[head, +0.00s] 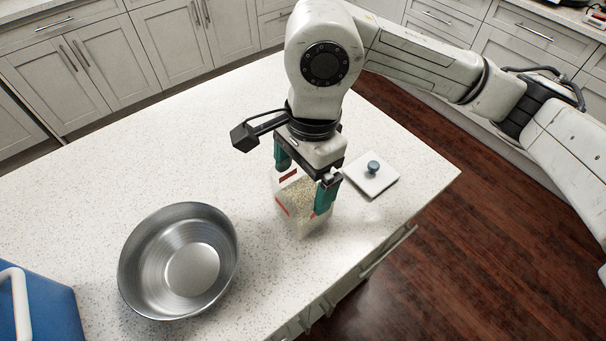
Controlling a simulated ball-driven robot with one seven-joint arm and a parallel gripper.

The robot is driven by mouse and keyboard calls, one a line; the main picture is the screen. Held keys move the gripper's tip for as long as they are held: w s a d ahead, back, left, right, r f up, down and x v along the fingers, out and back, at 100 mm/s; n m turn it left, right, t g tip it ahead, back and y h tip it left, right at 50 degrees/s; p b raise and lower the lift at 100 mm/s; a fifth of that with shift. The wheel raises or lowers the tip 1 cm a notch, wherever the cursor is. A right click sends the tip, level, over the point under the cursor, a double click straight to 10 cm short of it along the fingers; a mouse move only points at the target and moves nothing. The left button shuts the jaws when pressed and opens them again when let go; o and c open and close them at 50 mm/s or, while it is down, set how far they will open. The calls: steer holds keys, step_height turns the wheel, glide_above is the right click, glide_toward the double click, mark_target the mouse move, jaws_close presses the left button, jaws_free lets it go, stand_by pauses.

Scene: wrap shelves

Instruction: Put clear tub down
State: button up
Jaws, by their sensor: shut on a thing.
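The clear tub (302,221) is see-through, holds pale grain-like contents and has red marks on its side. It is upright at the right part of the speckled white counter (160,160). My gripper (304,187) points down over the tub from above, with one teal finger on each side of its upper part, and is shut on it. I cannot tell whether the tub's base touches the counter. The gripper hides part of the tub's top.
A steel bowl (145,262) stands at the left front. A white square lid with a blue-grey knob (373,168) lies right of the tub. A blue box (45,308) is at the lower left corner. The counter's right edge is close by; its back left is clear.

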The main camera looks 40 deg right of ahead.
steer(key=shift+f, duration=0.55)
steer(key=shift+f, duration=0.2)
steer(key=o, duration=1.5)
steer(key=shift+r, duration=0.1)
steer(key=r, duration=0.4)
steer(key=d+r+b, duration=0.1)
steer(key=r, duration=0.7)
steer(key=shift+d+b, duration=0.2)
steer(key=shift+b, duration=0.2)
